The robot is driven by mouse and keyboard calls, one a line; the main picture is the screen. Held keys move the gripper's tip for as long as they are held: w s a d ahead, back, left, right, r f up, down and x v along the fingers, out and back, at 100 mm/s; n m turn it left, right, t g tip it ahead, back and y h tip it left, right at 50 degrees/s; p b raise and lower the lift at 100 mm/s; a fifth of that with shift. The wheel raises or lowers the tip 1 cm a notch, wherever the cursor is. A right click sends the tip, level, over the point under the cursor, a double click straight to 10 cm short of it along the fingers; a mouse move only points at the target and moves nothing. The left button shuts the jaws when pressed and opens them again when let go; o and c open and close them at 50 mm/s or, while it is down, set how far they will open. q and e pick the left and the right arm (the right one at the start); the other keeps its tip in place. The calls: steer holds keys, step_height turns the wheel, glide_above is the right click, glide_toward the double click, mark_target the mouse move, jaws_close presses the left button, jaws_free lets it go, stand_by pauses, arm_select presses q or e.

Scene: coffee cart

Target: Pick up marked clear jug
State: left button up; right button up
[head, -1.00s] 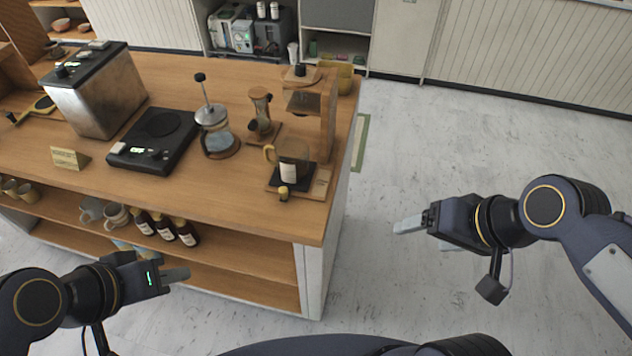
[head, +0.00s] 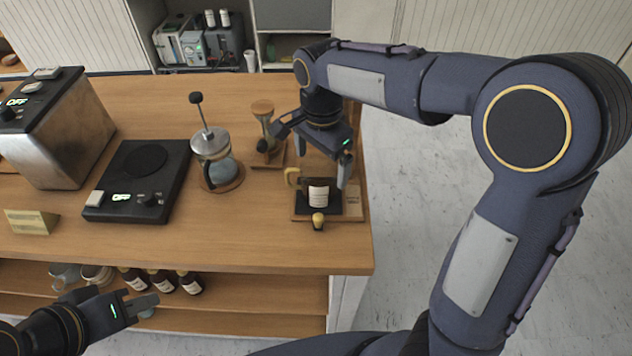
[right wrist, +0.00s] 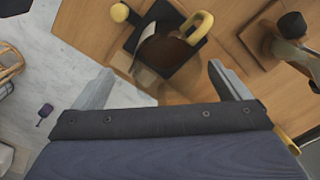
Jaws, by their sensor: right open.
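The marked clear jug (head: 318,196) stands on a black base at the right end of the wooden counter. It has a white label, dark liquid inside and a yellow handle on its left side. In the right wrist view the jug (right wrist: 165,50) lies ahead of the fingers, its label partly showing. My right gripper (head: 315,155) is open and empty, just above and behind the jug, with its fingers pointing down. Its two fingers (right wrist: 160,85) are spread apart in the right wrist view. My left gripper (head: 140,301) is low, in front of the shelf, away from the jug.
A French press (head: 213,158) and an hourglass-shaped wooden-topped vessel (head: 265,130) stand left of the jug. A small yellow-topped knob (head: 318,220) sits before the jug. Floor right of the counter is clear.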

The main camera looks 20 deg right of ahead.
steer(key=f, duration=0.7)
steer(key=shift+w+a+f, duration=0.1)
steer(key=shift+w+a, duration=0.2)
steer(key=shift+c, duration=0.5)
steer(key=c, duration=1.1)
steer(key=shift+r, duration=0.2)
